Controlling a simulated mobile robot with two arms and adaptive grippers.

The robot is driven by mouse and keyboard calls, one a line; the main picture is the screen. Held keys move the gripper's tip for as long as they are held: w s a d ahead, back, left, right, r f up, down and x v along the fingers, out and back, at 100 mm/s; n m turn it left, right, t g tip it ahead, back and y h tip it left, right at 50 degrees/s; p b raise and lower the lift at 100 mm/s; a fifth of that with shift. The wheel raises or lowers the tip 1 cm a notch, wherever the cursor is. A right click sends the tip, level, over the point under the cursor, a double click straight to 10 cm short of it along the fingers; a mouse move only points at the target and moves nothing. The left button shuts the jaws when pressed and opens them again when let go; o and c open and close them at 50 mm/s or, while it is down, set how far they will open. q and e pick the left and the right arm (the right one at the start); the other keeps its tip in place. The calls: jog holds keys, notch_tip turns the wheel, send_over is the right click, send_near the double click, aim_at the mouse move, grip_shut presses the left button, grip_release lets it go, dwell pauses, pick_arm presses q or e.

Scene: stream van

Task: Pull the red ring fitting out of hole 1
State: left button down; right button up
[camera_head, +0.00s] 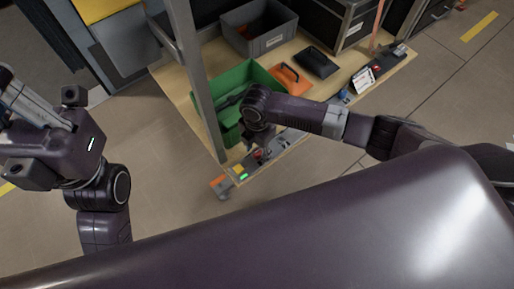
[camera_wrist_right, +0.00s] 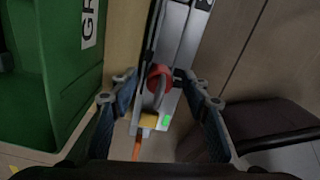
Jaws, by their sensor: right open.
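The red ring fitting (camera_wrist_right: 158,73) stands in a grey metal strip (camera_wrist_right: 178,32) in the right wrist view, with a grey part in its middle. The same red ring (camera_head: 258,154) shows small in the head view, near the strip's front end. My right gripper (camera_wrist_right: 154,82) is open, pointing down, with one finger on each side of the ring. I see a gap on both sides, but cannot tell how high the fingertips are. The hole under the ring and any number are hidden. My left gripper (camera_head: 22,103) is partly in view at the left edge, away from the bench; its jaws are unclear.
A yellow block (camera_wrist_right: 149,120) and a green light (camera_wrist_right: 166,120) sit at the strip's near end. A green crate (camera_head: 246,76) stands beside the strip. An orange tool (camera_head: 290,80), a black case (camera_head: 317,62) and a grey bin (camera_head: 258,28) are behind. A grey post (camera_head: 194,70) rises left.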

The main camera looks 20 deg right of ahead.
jog(key=shift+f, duration=0.3)
jog(key=shift+c, duration=0.5)
jog(key=shift+r, duration=0.1)
grip_shut()
